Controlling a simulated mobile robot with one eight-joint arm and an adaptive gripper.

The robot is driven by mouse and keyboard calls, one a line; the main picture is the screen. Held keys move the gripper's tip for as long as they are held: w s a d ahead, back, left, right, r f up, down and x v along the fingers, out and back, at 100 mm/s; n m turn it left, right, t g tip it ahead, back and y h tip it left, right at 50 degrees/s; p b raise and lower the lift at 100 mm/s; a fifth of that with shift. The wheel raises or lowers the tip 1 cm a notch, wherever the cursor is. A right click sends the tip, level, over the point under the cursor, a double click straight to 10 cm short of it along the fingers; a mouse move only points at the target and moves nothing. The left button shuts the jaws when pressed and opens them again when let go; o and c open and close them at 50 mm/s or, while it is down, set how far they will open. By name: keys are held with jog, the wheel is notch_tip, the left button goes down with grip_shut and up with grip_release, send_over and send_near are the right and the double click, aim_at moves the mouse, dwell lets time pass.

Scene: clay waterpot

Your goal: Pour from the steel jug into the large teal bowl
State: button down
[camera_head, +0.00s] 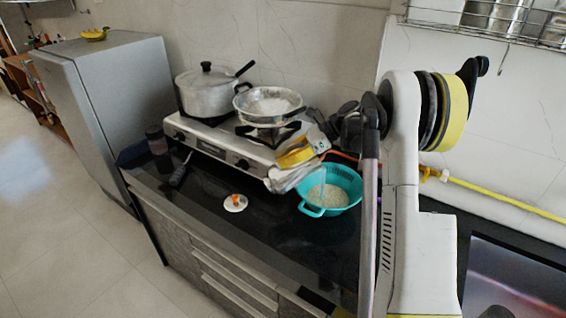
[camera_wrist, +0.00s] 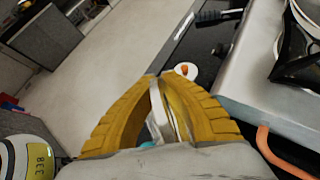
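The large teal bowl (camera_head: 356,184) stands on the dark counter in front of the stove, with pale, grain-like contents. My gripper (camera_head: 295,153) has yellow fingers and is above and left of the bowl. The silvery steel jug (camera_head: 285,180) hangs just under the fingers, tilted, beside and partly over the bowl's left rim. In the wrist view my gripper (camera_wrist: 160,82) closes around a silvery strip of the jug (camera_wrist: 157,112). A small teal patch of the bowl (camera_wrist: 147,137) shows behind it. The jug's mouth is hard to make out; a faint pale streak shows over the bowl.
The stove (camera_head: 215,142) carries a lidded pot (camera_head: 203,95) and a steel pan (camera_head: 268,104) close behind my gripper. A white dish with an orange item (camera_head: 235,203) lies left of the bowl. A black-handled tool (camera_head: 180,172) lies farther left. The front counter is mostly clear.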

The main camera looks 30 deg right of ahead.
jog(key=shift+d, duration=0.1)
dwell(0.3)
jog(key=shift+d+r+y+b, duration=0.25)
jog(key=shift+r+y+b, duration=0.05)
jog(key=shift+y+b, duration=0.35)
jog(key=shift+s+d+r, duration=0.1)
jog(key=shift+d+r, duration=0.05)
dwell(0.4)
jog(key=shift+d+r+y+b, duration=0.2)
jog(key=shift+y+b, duration=0.25)
jog(key=shift+b, duration=0.05)
jog(key=shift+d+r+t, duration=0.15)
jog(key=shift+r+t, duration=0.05)
jog(key=shift+t, duration=0.1)
jog(key=shift+s+d+r+y, duration=0.1)
jog(key=shift+r+y, duration=0.05)
jog(key=shift+y, duration=0.15)
jog(key=shift+s+d+r+y+b, duration=0.1)
jog(key=shift+d+r+y+b, duration=0.4)
jog(key=shift+r+b, duration=0.1)
dwell(0.7)
